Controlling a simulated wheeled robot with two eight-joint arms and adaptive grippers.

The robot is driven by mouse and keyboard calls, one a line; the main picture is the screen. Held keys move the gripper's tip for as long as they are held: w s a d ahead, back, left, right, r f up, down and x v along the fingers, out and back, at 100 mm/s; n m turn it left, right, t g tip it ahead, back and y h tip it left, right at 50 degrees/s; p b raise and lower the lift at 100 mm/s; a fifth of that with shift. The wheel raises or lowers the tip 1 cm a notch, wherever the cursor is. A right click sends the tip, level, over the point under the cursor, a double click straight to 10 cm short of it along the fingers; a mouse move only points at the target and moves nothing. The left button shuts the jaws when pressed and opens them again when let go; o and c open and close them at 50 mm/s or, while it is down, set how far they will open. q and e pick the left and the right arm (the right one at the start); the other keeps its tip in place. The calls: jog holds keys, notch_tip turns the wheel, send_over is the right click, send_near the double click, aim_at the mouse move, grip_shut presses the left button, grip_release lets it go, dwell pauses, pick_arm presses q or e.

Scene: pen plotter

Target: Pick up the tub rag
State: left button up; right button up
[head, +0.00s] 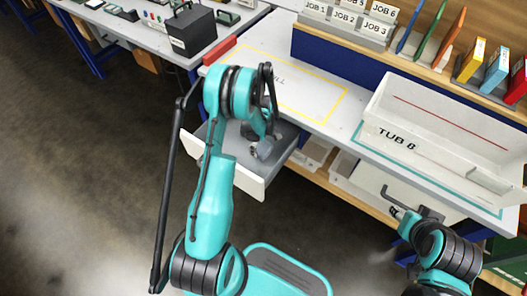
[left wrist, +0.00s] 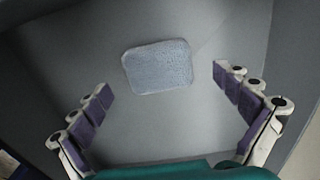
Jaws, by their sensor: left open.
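The tub rag (left wrist: 158,66) is a small grey-blue, roughly rectangular textured cloth. In the left wrist view it lies flat on the grey floor of the open drawer (head: 228,172). My left gripper (head: 260,147) reaches down into this drawer in the head view. In the left wrist view its fingers with purple pads (left wrist: 162,86) are spread wide, one on each side of the rag, with nothing between them touching it. In the head view I cannot make out the rag behind the gripper and arm. My right gripper (head: 397,208) hangs empty-looking in front of the bench at the right; its jaw state is unclear.
The drawer walls stand close around my left gripper. White TUB 8 (head: 398,137) stands on the bench top right of the drawer. A yellow-outlined area (head: 322,113) on the bench is clear. A black box (head: 190,32) stands on another table at the back left.

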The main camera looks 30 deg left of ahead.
aim_at(263, 148)
pick_arm(q)
notch_tip(263, 148, down, 4)
jog(key=shift+w+a+r+b, duration=0.1)
jog(key=shift+w+b, duration=0.05)
jog(key=shift+b, duration=0.7)
jog(key=c, duration=1.1)
notch_tip(263, 148, up, 10)
jog(key=p, duration=0.4)
